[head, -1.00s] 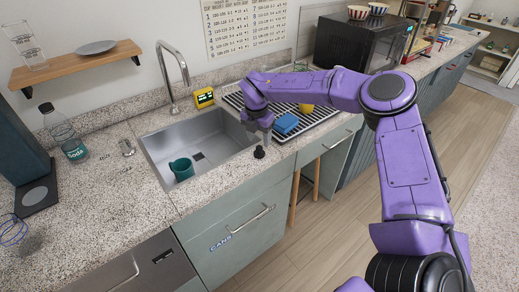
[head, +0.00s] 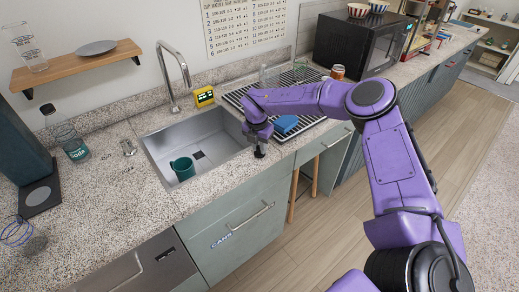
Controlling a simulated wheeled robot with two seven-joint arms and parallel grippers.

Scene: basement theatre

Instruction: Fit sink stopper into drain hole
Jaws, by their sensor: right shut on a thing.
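The sink stopper (head: 260,154) is a small dark piece on the counter at the right front corner of the sink; only its lower part shows. My right gripper (head: 261,146) points down at the counter and is shut on the stopper, hiding its top. The steel sink (head: 215,138) is to the left of the gripper. Its dark drain hole (head: 198,155) is in the sink floor, uncovered. A dark green mug (head: 182,168) stands in the sink to the left of the drain. My left gripper is not in view.
The faucet (head: 170,75) rises behind the sink. A yellow timer (head: 204,96) stands at the back rim. A drying rack (head: 237,98) with a blue sponge (head: 286,123) is right of the sink. A soda bottle (head: 75,147) stands at left.

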